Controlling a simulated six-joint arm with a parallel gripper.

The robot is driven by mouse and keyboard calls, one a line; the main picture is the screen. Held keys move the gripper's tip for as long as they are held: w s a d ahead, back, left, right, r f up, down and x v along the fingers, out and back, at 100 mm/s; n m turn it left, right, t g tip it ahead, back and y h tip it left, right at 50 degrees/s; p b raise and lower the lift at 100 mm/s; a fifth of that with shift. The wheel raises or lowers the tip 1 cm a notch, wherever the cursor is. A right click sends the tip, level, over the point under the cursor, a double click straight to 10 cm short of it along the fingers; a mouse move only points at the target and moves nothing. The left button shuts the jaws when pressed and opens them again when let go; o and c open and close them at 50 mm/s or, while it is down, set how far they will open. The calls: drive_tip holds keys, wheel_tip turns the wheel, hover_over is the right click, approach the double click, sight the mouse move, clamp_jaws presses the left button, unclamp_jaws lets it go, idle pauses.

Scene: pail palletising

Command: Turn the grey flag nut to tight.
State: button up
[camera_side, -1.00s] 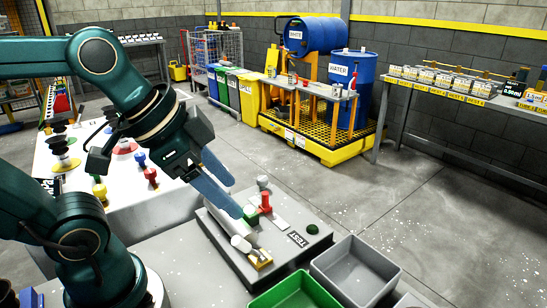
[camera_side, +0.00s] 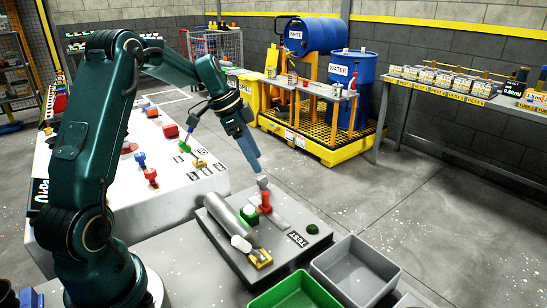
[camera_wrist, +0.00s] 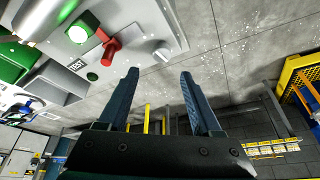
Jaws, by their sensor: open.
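The light grey flag nut (camera_side: 262,181) sits at the far end of the grey test block (camera_side: 290,259), beside a red flag nut (camera_side: 265,202). In the wrist view the grey nut (camera_wrist: 162,51) shows just beyond my fingertips, with the red one (camera_wrist: 111,49) to its left. My gripper (camera_side: 259,170) is above the grey nut in the side view, fingers slanting down towards it. In the wrist view my gripper (camera_wrist: 159,74) is open and empty, its two blue fingers apart. A clear gap to the nut is hard to judge.
A silver cylinder (camera_side: 228,217) and a green part (camera_side: 249,213) are on the block. A grey bin (camera_side: 355,272) and a green bin (camera_side: 290,291) stand in front right. A white table (camera_side: 195,200) with coloured parts is at left.

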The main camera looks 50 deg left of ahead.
sight(261, 178)
drive_tip(key=shift+s+a+f, duration=0.2)
drive_tip(key=shift+a+f, duration=0.1)
drive_tip(key=shift+f, duration=0.25)
drive_tip(key=shift+x, duration=2.4)
drive_tip(key=shift+c, duration=0.3)
clamp_jaws()
